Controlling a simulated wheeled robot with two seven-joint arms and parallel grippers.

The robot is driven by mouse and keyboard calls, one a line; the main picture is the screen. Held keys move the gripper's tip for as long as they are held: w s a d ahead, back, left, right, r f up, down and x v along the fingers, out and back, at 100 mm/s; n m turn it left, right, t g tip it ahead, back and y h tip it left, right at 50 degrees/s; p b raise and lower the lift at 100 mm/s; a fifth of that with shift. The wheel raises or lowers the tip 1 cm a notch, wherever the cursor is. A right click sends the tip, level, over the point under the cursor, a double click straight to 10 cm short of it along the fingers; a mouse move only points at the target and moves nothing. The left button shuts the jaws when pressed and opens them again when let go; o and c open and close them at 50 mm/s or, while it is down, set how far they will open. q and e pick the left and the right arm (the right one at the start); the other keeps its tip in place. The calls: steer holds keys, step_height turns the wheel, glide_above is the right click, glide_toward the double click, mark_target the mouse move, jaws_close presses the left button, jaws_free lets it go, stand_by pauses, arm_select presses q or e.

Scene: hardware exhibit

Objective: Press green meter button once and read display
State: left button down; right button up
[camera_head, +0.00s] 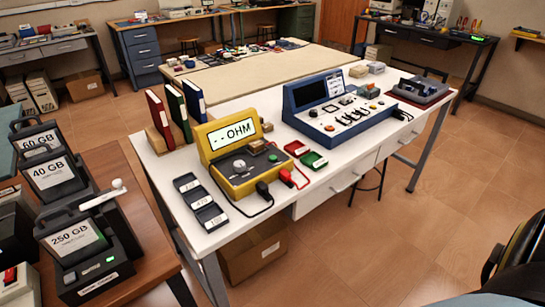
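A yellow meter (212,160) stands on the white table, left of its middle. Its lit display (230,134) reads "- OHM", with no digits that I can make out. A small green button (273,158) sits on the right of the meter's sloped dark panel. A round pale knob (239,165) is on the same panel. A red plug and a black plug with leads are at the meter's front right. Neither my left gripper nor my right gripper shows in this view.
The white table (330,185) also holds a blue console (345,118), red and green trays (314,160), labelled dark blocks (200,203) and upright binders (194,100). A wooden table with storage units (75,240) stands at left. Brown floor (380,260) is open in front.

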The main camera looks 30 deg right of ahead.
jaws_close()
stand_by(1.4)
